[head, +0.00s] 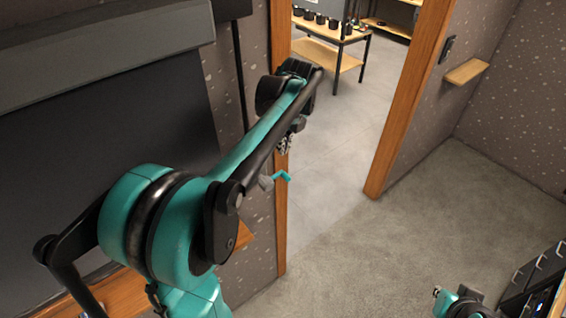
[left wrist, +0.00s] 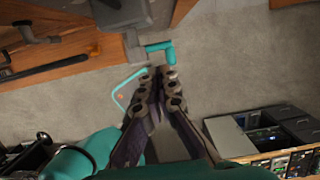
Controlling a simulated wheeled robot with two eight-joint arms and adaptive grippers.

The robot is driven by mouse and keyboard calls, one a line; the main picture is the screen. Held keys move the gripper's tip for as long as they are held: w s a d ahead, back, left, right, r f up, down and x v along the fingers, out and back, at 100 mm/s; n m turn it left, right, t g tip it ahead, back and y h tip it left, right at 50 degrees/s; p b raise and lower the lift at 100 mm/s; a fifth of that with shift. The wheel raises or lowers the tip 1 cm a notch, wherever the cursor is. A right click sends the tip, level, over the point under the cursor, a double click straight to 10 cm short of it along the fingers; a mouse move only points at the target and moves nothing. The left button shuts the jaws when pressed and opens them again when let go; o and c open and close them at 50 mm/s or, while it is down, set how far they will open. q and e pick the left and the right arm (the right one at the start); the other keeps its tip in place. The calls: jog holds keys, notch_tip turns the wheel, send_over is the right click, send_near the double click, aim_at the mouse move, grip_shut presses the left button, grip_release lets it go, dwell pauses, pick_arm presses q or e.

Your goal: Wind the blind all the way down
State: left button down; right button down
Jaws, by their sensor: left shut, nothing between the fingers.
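The blind (head: 150,110) is a dark sheet below a grey top housing (head: 110,45), on the left in the head view. My left arm hides its lower part, so I cannot tell where it ends. A small teal crank handle (head: 282,177) with a grey mount shows near the wooden door post. It also shows in the left wrist view (left wrist: 165,52), just beyond the fingertips. My left gripper (head: 286,145) is shut and empty, close to the crank. Its fingertips (left wrist: 158,78) appear apart from the handle. Part of my right arm shows at the lower right; its fingers are unclear.
A doorway with a wooden post (head: 410,100) opens onto a room with a table (head: 325,50). A wooden shelf (head: 467,71) is on the right wall. A dark equipment rack (head: 540,270) stands at the lower right. The carpet (head: 430,215) between is clear.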

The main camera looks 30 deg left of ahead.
aim_at(277, 174)
pick_arm(q)
jog(key=f, duration=0.3)
jog(key=a+f, duration=0.1)
jog(key=f, duration=0.3)
jog(key=w+a+f+p, duration=0.1)
jog(key=f, duration=0.3)
jog(key=shift+a+f, duration=0.15)
jog(key=shift+f, duration=0.1)
